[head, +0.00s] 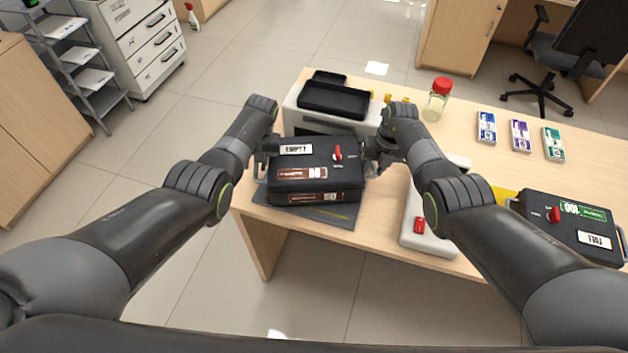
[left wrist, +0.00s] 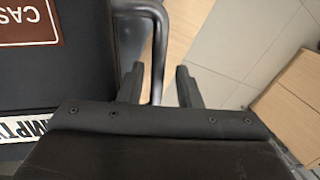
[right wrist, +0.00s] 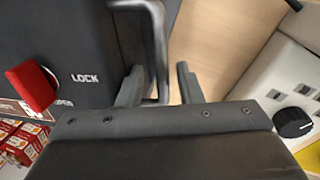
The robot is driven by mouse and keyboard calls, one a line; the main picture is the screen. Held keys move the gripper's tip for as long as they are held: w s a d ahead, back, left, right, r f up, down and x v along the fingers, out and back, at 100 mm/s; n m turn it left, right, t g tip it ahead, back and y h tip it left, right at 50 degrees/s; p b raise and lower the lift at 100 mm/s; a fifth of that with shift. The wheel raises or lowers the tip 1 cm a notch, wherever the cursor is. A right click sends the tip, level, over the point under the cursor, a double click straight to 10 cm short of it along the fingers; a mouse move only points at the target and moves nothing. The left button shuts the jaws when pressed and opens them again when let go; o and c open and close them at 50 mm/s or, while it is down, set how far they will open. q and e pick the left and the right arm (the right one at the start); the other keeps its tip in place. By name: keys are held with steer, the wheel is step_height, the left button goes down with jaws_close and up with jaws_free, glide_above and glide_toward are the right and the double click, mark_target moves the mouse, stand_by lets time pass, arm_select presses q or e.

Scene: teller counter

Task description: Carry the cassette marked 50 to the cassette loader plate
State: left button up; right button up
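The black cassette (head: 290,175) has a white EMPTY label, a brown label and a red knob. The number on it is too small to read surely. It sits at the counter's left end, over a flat dark grey plate (head: 335,215); I cannot tell if this is the loader plate. My left gripper (left wrist: 158,85) is open, its fingers either side of the cassette's left handle (left wrist: 159,45). My right gripper (right wrist: 158,82) is open likewise around the right handle (right wrist: 157,45). No grip on either handle shows.
A second black cassette (head: 540,215), marked 100 and FULL, lies at the right. A white device (head: 410,215) stands between the two. Behind are a black tray (head: 335,102), a red-lidded jar (head: 438,100) and banknote packs (head: 520,135).

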arm_select(q)
steer(key=v, duration=0.8)
arm_select(e)
step_height(320, 180, up, 12)
steer(key=d, duration=0.2)
steer(key=shift+w, duration=0.15)
stand_by(0.3)
steer(key=shift+d+f, duration=0.1)
steer(key=shift+f, duration=0.05)
stand_by(0.4)
